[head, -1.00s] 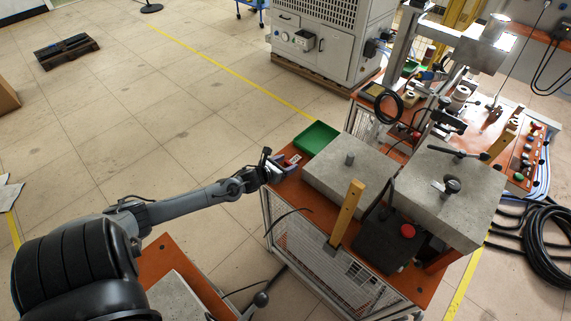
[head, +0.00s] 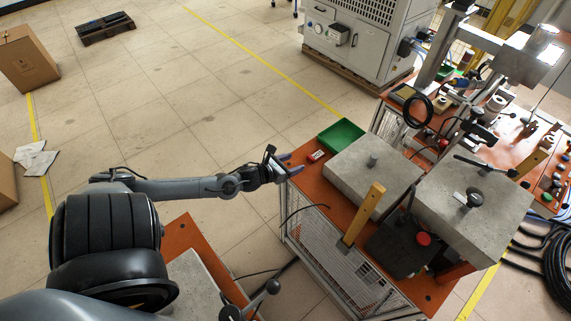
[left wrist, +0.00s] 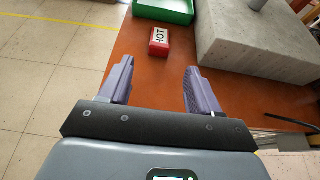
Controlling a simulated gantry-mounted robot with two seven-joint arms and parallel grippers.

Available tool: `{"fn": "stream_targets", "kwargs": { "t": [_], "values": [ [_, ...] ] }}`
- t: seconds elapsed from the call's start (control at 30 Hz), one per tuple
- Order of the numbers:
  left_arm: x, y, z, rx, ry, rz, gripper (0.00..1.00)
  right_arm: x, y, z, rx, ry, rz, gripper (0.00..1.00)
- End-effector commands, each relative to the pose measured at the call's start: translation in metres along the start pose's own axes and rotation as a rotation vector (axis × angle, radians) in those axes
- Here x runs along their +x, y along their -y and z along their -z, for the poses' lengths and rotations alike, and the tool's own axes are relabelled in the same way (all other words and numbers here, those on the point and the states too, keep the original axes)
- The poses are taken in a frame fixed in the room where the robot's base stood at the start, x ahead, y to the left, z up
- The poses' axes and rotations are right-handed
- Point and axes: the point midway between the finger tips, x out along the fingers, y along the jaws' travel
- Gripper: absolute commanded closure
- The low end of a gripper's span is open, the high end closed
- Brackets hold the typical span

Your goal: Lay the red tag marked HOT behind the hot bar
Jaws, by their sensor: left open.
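The red tag (head: 316,155) lies flat on the orange bench top (head: 315,185), near its left edge; the left wrist view shows the tag (left wrist: 159,42) with HOT on a white face. My left gripper (head: 291,163) is open and empty at the bench edge. In the left wrist view its two purple fingers (left wrist: 158,68) point toward the tag, which is beyond the fingertips and apart from them. My right gripper is not in view.
A green tray (head: 340,136) stands behind the tag. The left concrete block (head: 345,174) is to its right, the other block (head: 505,205) farther right.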

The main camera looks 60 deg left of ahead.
Motion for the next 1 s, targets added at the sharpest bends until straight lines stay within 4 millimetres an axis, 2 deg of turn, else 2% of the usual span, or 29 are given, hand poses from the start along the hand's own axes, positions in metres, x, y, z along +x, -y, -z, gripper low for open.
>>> {"fn": "stream_targets", "kwargs": {
  "t": [0.1, 0.3, 0.47, 0.57, 0.67, 0.8, 1.0],
  "values": [
    [-0.015, 0.000, 0.000, 0.001, -0.003, 0.001, 0.37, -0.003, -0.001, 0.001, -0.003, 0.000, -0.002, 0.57],
    [-0.029, 0.002, 0.002, -0.020, -0.008, -0.002, 0.37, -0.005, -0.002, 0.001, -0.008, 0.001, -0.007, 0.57],
    [-0.039, 0.021, 0.017, -0.220, -0.062, -0.032, 0.37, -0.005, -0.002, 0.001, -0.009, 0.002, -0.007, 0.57],
    [-0.050, 0.047, 0.035, -0.481, -0.135, -0.081, 0.37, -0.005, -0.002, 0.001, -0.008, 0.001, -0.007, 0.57],
    [-0.067, 0.085, 0.052, -0.823, -0.222, -0.163, 0.37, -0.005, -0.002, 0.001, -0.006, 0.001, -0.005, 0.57],
    [-0.102, 0.145, 0.068, -1.347, -0.341, -0.340, 0.37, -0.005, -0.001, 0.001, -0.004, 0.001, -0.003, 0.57],
    [-0.159, 0.219, 0.063, -1.978, -0.428, -0.671, 0.37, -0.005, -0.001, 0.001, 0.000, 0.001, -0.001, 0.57]
  ]
}}
